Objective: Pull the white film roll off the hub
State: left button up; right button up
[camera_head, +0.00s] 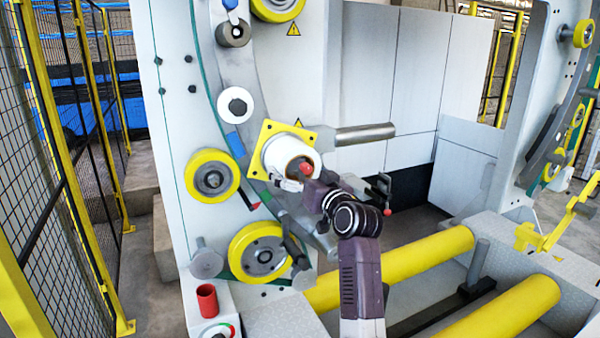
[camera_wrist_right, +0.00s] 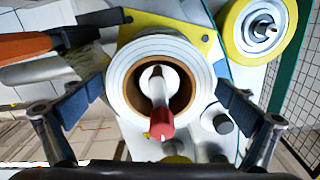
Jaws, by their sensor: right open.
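The white film roll (camera_head: 283,153) sits on the hub in front of a yellow square plate (camera_head: 268,132) on the machine's white side wall. In the wrist view the roll (camera_wrist_right: 122,75) faces me end-on, with a brown core around the pale hub (camera_wrist_right: 157,80). A red tip (camera_wrist_right: 161,124) sticks out from the hub towards me. My right gripper (camera_head: 301,176) is at the roll's near end. In the wrist view its blue-padded fingers stand open on either side of the roll; I cannot tell whether they touch it. My left gripper is not in view.
A grey metal bar (camera_head: 364,134) juts out right of the roll. Yellow rollers (camera_head: 212,176) flank it on the wall, with long yellow cylinders (camera_head: 420,259) below. A yellow-framed fence (camera_head: 60,150) bounds the left.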

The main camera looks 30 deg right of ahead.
jog(key=shift+c, duration=0.6)
jog(key=c, duration=1.5)
jog(key=o, duration=1.1)
jog(key=c, duration=0.5)
jog(key=shift+r, duration=0.2)
jog(key=shift+c, duration=0.6)
jog(key=shift+s+f, duration=0.1)
jog(key=shift+s, duration=0.15)
jog(key=s+p, duration=0.3)
jog(key=s, duration=1.3)
jog(key=shift+s+a, duration=0.35)
jog(key=shift+a, duration=0.1)
